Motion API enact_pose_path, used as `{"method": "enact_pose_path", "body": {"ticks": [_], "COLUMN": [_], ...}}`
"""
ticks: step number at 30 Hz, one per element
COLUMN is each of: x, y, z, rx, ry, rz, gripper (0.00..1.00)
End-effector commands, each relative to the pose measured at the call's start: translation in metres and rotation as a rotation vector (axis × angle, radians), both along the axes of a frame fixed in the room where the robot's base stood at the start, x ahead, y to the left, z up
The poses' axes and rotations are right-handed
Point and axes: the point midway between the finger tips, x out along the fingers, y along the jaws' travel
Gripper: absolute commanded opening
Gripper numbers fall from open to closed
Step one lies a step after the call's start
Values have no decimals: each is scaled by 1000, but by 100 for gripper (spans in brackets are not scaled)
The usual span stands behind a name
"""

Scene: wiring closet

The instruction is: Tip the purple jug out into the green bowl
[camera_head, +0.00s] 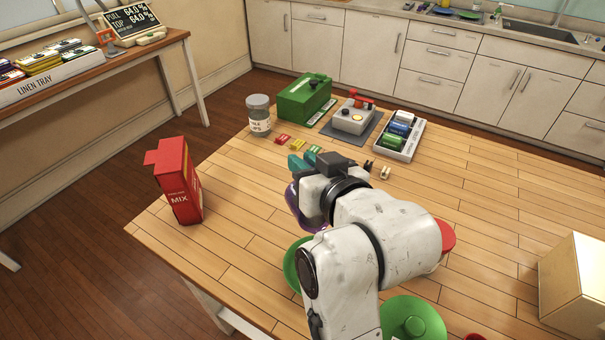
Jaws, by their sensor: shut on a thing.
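The purple jug (292,206) shows only as a purple edge on the left of my gripper, mostly hidden behind the hand. My gripper (301,165), with teal fingers, is shut on the jug above the table. The jug's tilt and its contents cannot be made out. The green bowl (290,264) sits on the wooden table just below the jug in the picture. My arm covers its right part, so its inside is mostly hidden.
A red MIX carton (182,187) stands at the table's left. A green lidded item (411,322) and a red-topped container (447,237) are near my arm. A grey-lidded jar (259,117), green box (304,97) and grey tray (399,136) stand at the back. A pale box (572,287) is right.

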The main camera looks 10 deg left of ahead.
Motion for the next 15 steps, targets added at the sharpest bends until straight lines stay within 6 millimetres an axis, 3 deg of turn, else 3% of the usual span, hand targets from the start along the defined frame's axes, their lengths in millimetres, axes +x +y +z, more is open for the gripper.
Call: {"method": "enact_pose_path", "body": {"ticks": [1, 15], "x": [-2, -17], "y": [-2, -12], "z": [-7, -9], "rx": [13, 138], "ry": [-20, -193], "rz": [-1, 0], "gripper": [0, 0]}}
